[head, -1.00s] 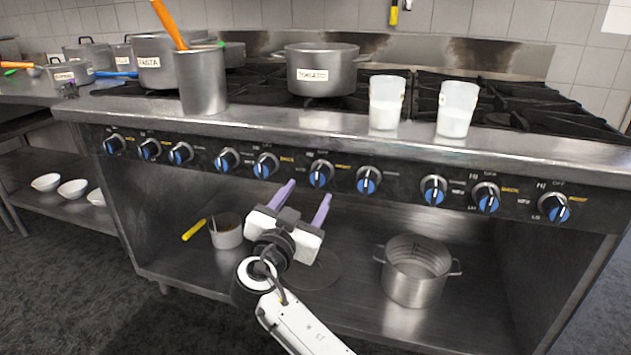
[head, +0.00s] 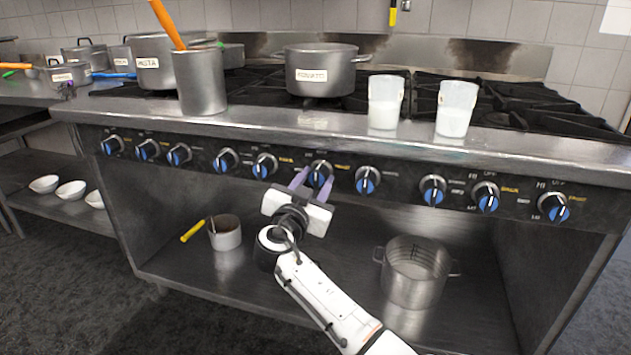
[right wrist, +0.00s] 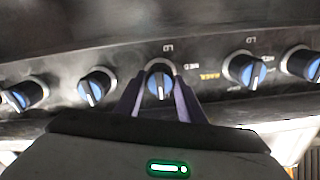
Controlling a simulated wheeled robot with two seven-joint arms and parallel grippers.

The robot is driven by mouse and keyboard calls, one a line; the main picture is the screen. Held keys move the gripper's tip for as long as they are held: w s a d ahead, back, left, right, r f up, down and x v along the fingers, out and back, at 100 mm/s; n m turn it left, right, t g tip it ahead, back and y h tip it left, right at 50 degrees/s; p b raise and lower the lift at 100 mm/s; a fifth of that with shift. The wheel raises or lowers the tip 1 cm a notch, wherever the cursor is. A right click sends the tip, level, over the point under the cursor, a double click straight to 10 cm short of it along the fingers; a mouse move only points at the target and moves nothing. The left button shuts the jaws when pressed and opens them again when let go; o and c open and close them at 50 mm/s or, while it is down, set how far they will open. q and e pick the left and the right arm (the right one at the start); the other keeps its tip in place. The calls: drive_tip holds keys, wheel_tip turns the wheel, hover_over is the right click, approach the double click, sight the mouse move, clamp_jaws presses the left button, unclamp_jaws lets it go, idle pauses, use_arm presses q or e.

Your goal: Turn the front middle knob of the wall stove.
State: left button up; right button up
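The wall stove has a dark front panel with a row of blue-and-black knobs. A knob near the middle of the row (head: 320,173) has its pointer roughly upright. My right gripper (head: 312,182) is in front of this knob, its two purple fingers pointing at the panel. In the right wrist view the same knob (right wrist: 160,82) sits between the fingertips (right wrist: 160,92), one finger on each side. The fingers look apart, with a small gap beside the knob; contact is not clear. My left gripper is out of view.
Neighbouring knobs (head: 264,165) (head: 367,180) stand close on both sides. Above, the steel ledge (head: 300,125) holds a tall steel pot (head: 200,85) and two white cups (head: 385,103) (head: 456,110). A pot (head: 412,275) stands on the open shelf below.

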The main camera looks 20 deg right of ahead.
drive_tip(key=shift+c, duration=1)
